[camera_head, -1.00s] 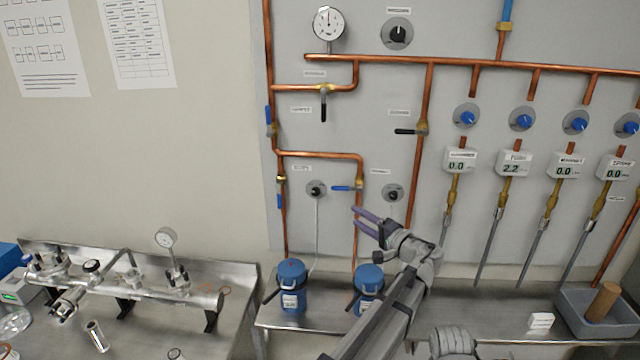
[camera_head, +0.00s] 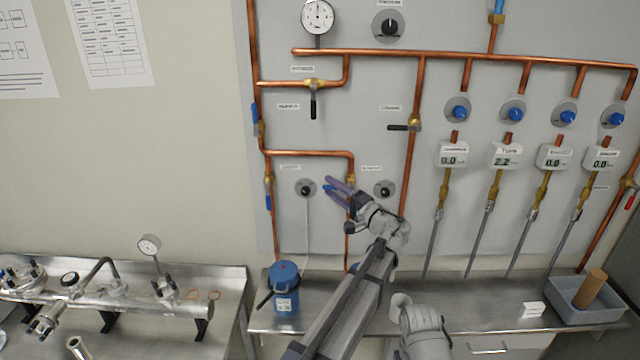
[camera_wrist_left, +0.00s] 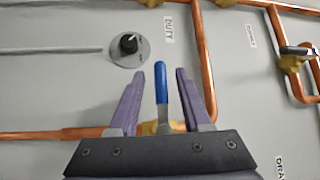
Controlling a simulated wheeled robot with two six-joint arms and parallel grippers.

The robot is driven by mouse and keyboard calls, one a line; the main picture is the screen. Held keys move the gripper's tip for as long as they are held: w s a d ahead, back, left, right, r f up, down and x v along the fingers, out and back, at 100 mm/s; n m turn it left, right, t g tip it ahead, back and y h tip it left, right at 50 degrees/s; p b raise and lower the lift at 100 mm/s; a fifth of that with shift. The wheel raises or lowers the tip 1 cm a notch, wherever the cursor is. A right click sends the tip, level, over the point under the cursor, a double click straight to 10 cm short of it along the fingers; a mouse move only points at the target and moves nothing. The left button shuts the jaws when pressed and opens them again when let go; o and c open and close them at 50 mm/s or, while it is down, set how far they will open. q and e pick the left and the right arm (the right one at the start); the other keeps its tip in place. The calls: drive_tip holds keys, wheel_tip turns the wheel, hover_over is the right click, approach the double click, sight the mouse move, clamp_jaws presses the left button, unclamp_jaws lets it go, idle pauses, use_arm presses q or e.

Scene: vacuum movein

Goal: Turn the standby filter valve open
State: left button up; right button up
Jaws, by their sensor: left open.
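The valve with a blue lever (camera_head: 327,187) is on the right-hand branch pipe of the wall panel. The lever lies horizontal, pointing left across its vertical pipe. My left gripper (camera_head: 333,188) is at this lever, with its purple fingers open. In the left wrist view the blue lever (camera_wrist_left: 161,83) stands between the two open fingers (camera_wrist_left: 160,85), with a gap on each side. Its brass valve body (camera_wrist_left: 150,127) is partly hidden behind the gripper. A label reading DUTY (camera_wrist_left: 168,30) is beside a black knob (camera_wrist_left: 129,43). My right gripper is not in view.
Another valve with a blue lever (camera_head: 268,201) is on the left vertical pipe. Black-lever valves are above (camera_head: 313,104) and to the right (camera_head: 399,127). A blue canister (camera_head: 285,287) stands on the steel bench below. Copper pipes run close around my left gripper.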

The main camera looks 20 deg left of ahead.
use_arm(q)
drive_tip(key=shift+w+a, duration=0.3)
drive_tip(key=shift+a, duration=0.2)
drive_tip(key=shift+s+d+r, duration=0.1)
drive_tip(key=shift+d, duration=0.1)
drive_tip(key=shift+a, duration=0.1)
drive_tip(key=c, duration=0.4)
clamp_jaws()
idle(0.4)
